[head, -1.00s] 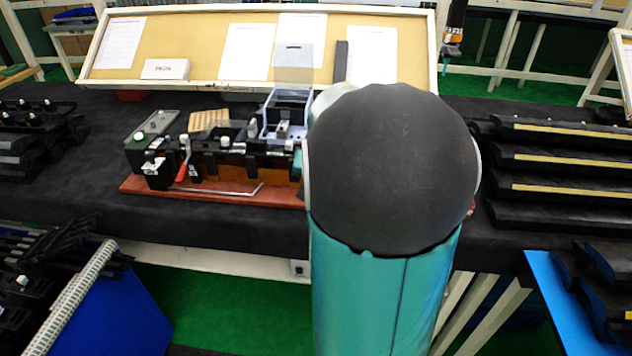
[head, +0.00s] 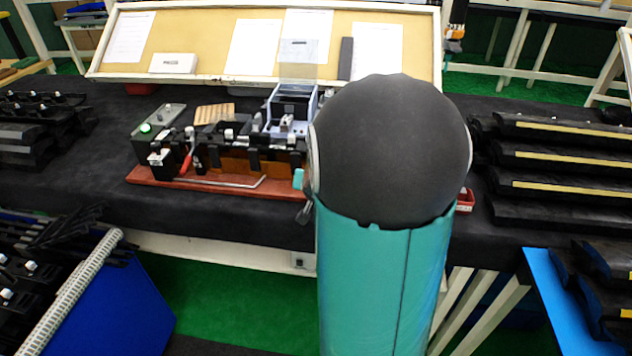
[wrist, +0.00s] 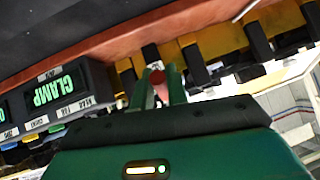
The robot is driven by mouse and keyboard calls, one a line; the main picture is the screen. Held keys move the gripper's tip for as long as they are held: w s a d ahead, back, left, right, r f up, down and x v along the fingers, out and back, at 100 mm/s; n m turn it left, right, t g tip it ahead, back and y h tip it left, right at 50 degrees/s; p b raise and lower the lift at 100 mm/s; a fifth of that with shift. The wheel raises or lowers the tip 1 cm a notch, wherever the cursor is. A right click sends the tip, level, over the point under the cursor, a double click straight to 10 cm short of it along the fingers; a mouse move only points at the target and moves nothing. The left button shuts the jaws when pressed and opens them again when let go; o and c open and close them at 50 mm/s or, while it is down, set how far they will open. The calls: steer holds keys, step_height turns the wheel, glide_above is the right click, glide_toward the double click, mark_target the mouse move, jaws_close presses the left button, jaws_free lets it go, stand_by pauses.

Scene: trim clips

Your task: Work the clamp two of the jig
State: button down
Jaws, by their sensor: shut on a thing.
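The jig (head: 215,184) is a red-brown base with black clamp blocks on the table, left of my arm in the head view. A red clamp lever (head: 187,161) hangs at its left end. In the wrist view my gripper (wrist: 157,88) has its two green fingers closed about a red handle tip (wrist: 158,76), beside the jig's row of black blocks (wrist: 195,65). I cannot tell for certain which clamp this handle belongs to. In the head view my arm hides the jig's right end and most of my gripper.
A box with a lit green CLAMP display (wrist: 54,91) is close on the left in the wrist view. A grey-blue holder (head: 290,108) stands at the jig's back. Black racks (head: 560,160) lie on the right; a board with papers (head: 215,45) is behind.

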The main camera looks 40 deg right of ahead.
steer(key=shift+f, duration=0.1)
steer(key=c, duration=1.4)
jaws_free()
steer(key=shift+w, duration=0.1)
